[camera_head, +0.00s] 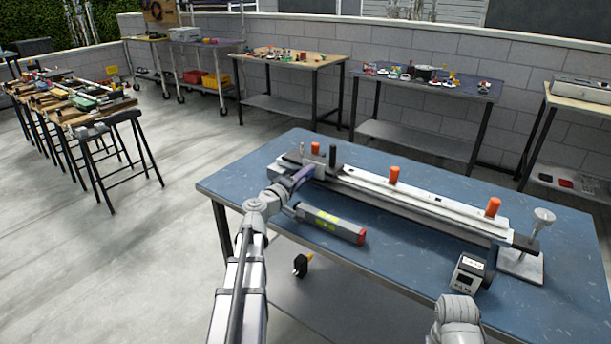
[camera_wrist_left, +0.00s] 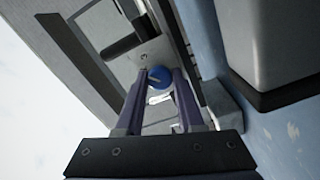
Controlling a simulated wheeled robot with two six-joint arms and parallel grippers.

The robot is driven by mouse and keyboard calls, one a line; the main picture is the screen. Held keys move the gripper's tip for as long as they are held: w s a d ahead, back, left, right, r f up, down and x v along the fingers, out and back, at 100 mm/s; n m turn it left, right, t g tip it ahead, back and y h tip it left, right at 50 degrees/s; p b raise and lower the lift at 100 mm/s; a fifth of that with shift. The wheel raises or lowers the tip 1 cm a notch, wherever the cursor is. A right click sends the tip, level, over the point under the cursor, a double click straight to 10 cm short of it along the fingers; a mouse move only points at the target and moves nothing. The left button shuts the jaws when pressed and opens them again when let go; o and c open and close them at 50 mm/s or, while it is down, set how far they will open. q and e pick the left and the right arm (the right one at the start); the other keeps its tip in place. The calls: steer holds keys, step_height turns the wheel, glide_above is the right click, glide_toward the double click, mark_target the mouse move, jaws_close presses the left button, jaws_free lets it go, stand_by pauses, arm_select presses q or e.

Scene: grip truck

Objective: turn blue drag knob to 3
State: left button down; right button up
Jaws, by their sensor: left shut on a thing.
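The blue drag knob (camera_wrist_left: 159,77) shows in the left wrist view as a round blue disc with a pale mark, on the end of a grey metal device. My left gripper (camera_wrist_left: 161,84) has one purple finger on each side of the knob and is shut on it. In the head view the left gripper (camera_head: 302,177) is at the left end of the long grey rail device (camera_head: 400,200); the knob is hidden there.
The device lies on a blue table (camera_head: 255,170). In front of it lies a grey cylinder with a red end (camera_head: 335,224). Other cluttered tables stand behind.

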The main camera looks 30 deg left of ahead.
arm_select(q)
steer(key=shift+m, duration=0.9)
steer(key=c, duration=0.8)
jaws_free()
steer(key=shift+s, duration=0.1)
steer(key=s, duration=0.7)
steer(key=shift+s+a, duration=0.3)
